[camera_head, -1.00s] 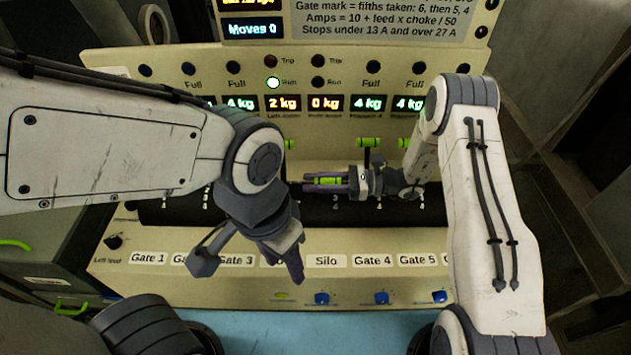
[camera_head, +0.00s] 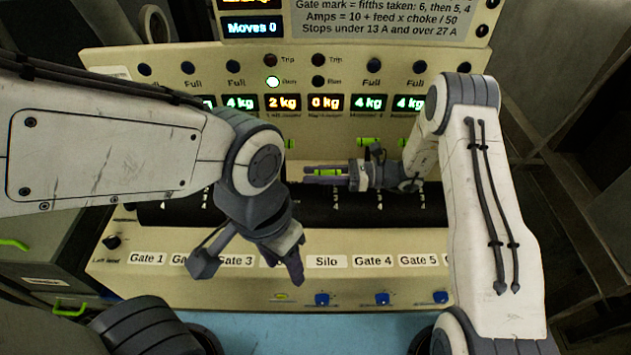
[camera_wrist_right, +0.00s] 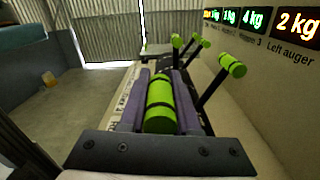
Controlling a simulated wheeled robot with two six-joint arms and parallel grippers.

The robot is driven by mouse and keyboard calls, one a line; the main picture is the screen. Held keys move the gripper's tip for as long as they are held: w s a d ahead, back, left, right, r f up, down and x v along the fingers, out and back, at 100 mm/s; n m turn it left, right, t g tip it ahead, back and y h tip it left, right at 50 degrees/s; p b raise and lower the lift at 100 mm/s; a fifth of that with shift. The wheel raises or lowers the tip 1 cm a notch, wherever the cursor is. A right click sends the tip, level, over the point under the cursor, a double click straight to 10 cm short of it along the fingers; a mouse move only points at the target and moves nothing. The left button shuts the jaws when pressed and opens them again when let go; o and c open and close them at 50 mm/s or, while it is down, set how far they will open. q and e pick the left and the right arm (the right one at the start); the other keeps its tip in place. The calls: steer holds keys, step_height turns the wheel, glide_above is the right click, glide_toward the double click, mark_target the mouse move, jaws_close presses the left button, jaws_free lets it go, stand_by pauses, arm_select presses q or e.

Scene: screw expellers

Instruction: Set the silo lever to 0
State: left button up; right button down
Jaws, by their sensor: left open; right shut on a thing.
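The green silo lever handle (camera_head: 327,172) stands above the "Silo" label (camera_head: 326,261) in the head view. My right gripper (camera_head: 322,175) reaches in from the right and is shut on this handle. In the right wrist view the green handle (camera_wrist_right: 160,104) lies between the two purple-grey fingers. The lever's stem is hidden, and its exact mark cannot be read; the scale figures 3 and 4 show below it. My left gripper (camera_head: 293,268) is open, pointing down over the front of the panel, apart from any lever.
Another green lever (camera_head: 369,141) stands right of the silo lever. Further levers (camera_wrist_right: 232,65) line up close by in the right wrist view. The display reads "Moves 0" (camera_head: 253,28). My left arm covers the left part of the panel.

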steer(key=w+m+b, duration=0.4)
steer(key=w+b, duration=0.2)
steer(key=w, duration=0.3)
steer(key=shift+w+f, duration=0.2)
steer(key=shift+w, duration=0.15)
steer(key=c, duration=0.6)
jaws_free()
steer(key=shift+d+m, duration=0.1)
steer(key=shift+m, duration=0.2)
steer(key=shift+d+b, duration=1.85)
steer(key=shift+d, duration=3.3)
